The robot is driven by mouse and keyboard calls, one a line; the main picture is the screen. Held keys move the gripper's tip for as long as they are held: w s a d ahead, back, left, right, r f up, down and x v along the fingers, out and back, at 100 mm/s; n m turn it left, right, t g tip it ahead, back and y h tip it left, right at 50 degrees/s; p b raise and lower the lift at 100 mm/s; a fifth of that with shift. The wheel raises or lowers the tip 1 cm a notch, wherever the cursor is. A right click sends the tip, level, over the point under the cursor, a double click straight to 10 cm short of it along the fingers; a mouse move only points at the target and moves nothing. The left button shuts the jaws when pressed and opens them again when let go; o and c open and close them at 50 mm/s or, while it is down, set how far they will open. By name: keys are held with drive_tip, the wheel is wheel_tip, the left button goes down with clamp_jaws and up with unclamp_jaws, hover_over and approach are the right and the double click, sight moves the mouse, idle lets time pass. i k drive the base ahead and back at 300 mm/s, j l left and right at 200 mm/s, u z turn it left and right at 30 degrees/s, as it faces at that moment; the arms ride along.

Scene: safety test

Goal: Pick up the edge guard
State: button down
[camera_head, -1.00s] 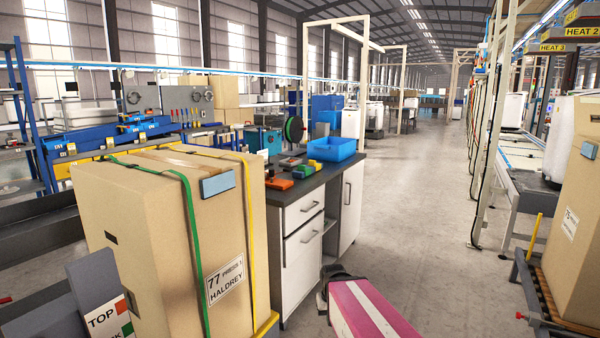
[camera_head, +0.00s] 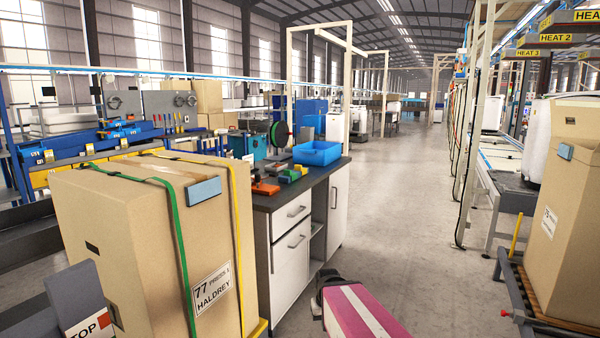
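A small flat blue-grey piece (camera_head: 204,190) sits on the top front edge of a large strapped cardboard carton (camera_head: 140,240), close to a green strap. It looks like an edge guard, and nothing touches it from above. A pink body with a white stripe and a dark end at the bottom middle looks like part of my arm. It is apart from both pieces. I see no gripper fingers.
A dark-topped workbench (camera_head: 325,172) with white drawers stands behind the near carton. It bears a blue bin (camera_head: 317,153), small coloured blocks and a reel (camera_head: 279,134). A grey stand with a TOP label (camera_head: 88,327) is at lower left. The concrete aisle (camera_head: 400,220) is clear.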

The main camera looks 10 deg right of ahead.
sight(287, 171)
drive_tip(key=u, duration=1.25)
drive_tip(key=i+l, duration=0.2)
drive_tip(key=l, duration=0.15)
drive_tip(key=i+l+z, duration=0.1)
drive_tip(key=i+l, duration=0.15)
drive_tip(key=l, duration=0.1)
